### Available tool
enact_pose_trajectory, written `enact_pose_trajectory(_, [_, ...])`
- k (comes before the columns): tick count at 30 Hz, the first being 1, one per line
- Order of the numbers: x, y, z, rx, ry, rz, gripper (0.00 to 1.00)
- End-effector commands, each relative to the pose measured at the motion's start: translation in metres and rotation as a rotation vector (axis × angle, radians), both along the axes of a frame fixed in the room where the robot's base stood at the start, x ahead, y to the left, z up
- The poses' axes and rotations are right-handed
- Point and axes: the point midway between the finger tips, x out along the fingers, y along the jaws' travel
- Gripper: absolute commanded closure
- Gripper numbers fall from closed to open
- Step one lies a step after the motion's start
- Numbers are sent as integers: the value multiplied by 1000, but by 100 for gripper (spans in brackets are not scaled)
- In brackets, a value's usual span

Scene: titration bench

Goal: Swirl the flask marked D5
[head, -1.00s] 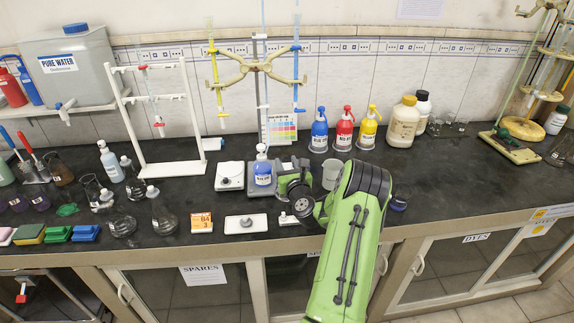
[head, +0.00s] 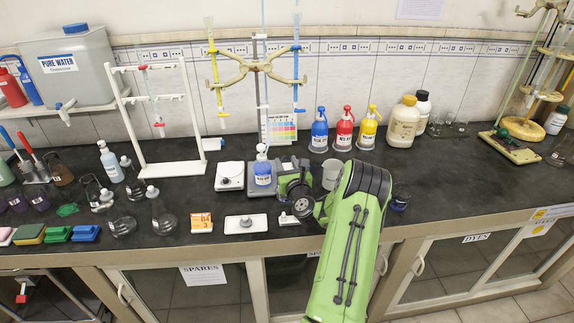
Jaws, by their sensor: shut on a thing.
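A flask with blue contents (head: 263,177) and a white top is at the burette stand's grey base, below the middle burette. It bears a small label too fine to read, so I cannot confirm D5. My gripper (head: 280,183) comes from the right and is shut against this flask. The fingertips are small and partly hidden. I cannot tell whether the flask rests on the base or is just above it.
A white-topped balance (head: 229,176) stands left of the flask, and a grey cup (head: 332,174) is to the right. An orange block (head: 201,222) and a white tray (head: 246,224) lie in front. Dark blue glassware (head: 400,197) shows beside my elbow. Blue, red and yellow bottles stand behind.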

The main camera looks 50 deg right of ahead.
Motion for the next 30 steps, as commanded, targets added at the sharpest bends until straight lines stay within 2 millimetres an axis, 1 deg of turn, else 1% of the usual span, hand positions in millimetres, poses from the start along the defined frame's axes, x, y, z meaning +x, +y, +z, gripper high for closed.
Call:
enact_pose_trajectory(10, [0, 0, 2, -1, -1, 0, 100])
enact_pose_trajectory(24, [0, 0, 31, 0, -2, 0, 100])
enact_pose_trajectory(30, [0, 0, 31, -1, -1, 0, 100])
